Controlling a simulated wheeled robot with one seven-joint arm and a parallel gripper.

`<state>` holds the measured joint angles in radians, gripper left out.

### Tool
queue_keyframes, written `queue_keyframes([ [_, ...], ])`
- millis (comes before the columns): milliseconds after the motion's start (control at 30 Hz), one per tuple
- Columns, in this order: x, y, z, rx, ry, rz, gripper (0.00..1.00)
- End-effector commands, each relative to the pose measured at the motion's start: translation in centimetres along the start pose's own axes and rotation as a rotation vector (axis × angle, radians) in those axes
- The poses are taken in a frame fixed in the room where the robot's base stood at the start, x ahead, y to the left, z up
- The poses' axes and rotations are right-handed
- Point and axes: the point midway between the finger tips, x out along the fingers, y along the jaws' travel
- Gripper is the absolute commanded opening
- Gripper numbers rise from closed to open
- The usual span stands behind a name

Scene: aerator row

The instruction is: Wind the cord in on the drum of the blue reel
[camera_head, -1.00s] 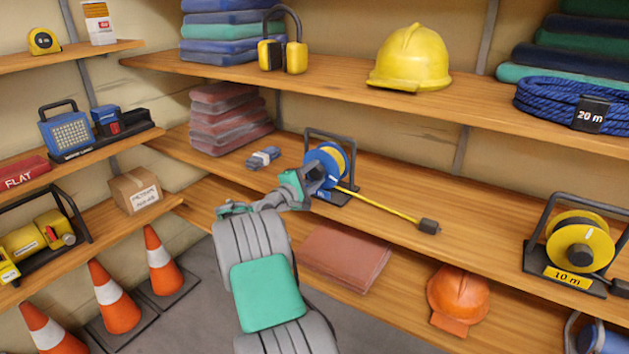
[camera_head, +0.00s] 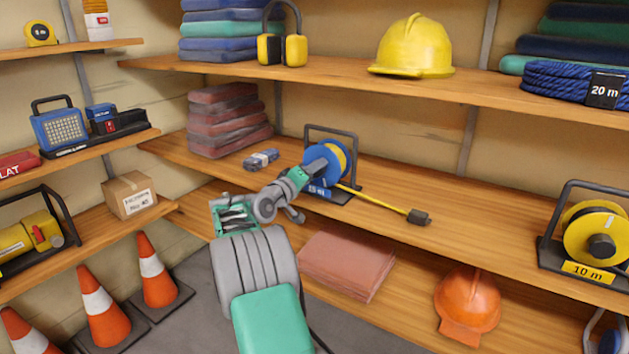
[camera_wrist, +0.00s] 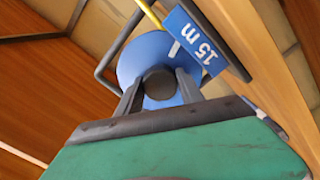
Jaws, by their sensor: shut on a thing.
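The blue reel (camera_head: 342,158) stands in its dark frame on the middle shelf, with a "15 m" plate at its foot. In the wrist view its blue disc (camera_wrist: 142,52) faces me. My gripper (camera_head: 313,176) reaches it from the front left. In the wrist view my gripper (camera_wrist: 158,90) has its two fingers closed on either side of the dark round knob (camera_wrist: 158,80) in front of the disc. The yellow cord (camera_head: 376,200) runs from the reel to the right along the shelf and ends in a dark plug (camera_head: 419,217). My gripper partly hides the drum.
A small grey-blue bundle (camera_head: 261,159) lies left of the reel, before a stack of folded reddish cloths (camera_head: 228,125). A yellow reel (camera_head: 592,232) marked "10 m" stands far right. The shelf between plug and yellow reel is clear. An upper shelf (camera_head: 330,78) runs above.

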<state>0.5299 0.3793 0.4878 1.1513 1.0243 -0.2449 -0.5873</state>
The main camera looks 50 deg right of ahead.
Motion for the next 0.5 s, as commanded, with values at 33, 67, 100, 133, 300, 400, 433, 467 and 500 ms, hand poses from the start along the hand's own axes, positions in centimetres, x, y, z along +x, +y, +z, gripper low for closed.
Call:
queue_keyframes([
  [33,0.01,-0.49,0.42,0.042,-0.002,0.0,0.04],
  [67,0.01,-0.49,0.41,0.07,-0.002,0.0,0.04],
  [100,0.01,-0.47,0.39,0.108,-0.001,0.001,0.04],
  [133,0.01,-0.45,0.38,0.138,-0.001,0.001,0.04],
  [300,0.01,-0.56,0.42,0.298,-0.002,0.0,0.04],
  [400,0.01,-0.56,0.4,0.391,-0.001,0.0,0.04],
  [433,0.01,-0.55,0.39,0.42,-0.001,0.0,0.04],
  [467,0.01,-0.52,0.38,0.447,-0.001,0.0,0.04],
  [500,0.01,-0.5,0.37,0.482,-0.001,0.0,0.04],
])
